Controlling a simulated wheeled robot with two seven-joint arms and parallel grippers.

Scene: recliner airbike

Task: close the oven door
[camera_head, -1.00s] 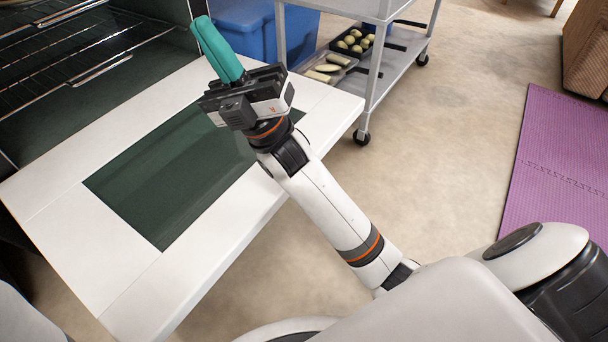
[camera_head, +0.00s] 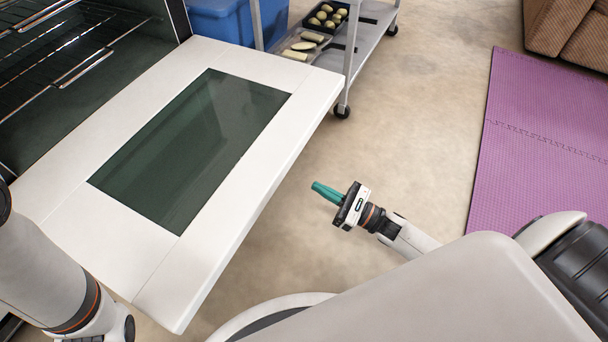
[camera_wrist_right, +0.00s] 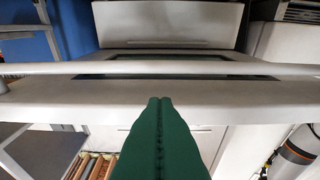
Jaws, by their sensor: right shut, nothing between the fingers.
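The white oven door (camera_head: 260,66) with its dark green glass window lies open, folded down flat, in the head view. The oven interior with its wire racks (camera_head: 75,60) shows at the upper left. My right gripper (camera_head: 317,187) has teal fingers pressed together and empty. It is apart from the door, to the right of its outer edge, with the fingers pointing toward it.
A grey wheeled cart (camera_head: 372,35) with trays of food on its lower shelf stands just beyond the door's far corner. A blue bin (camera_head: 222,22) is behind it. A purple mat (camera_head: 545,140) lies at right. The floor between door and mat is clear.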

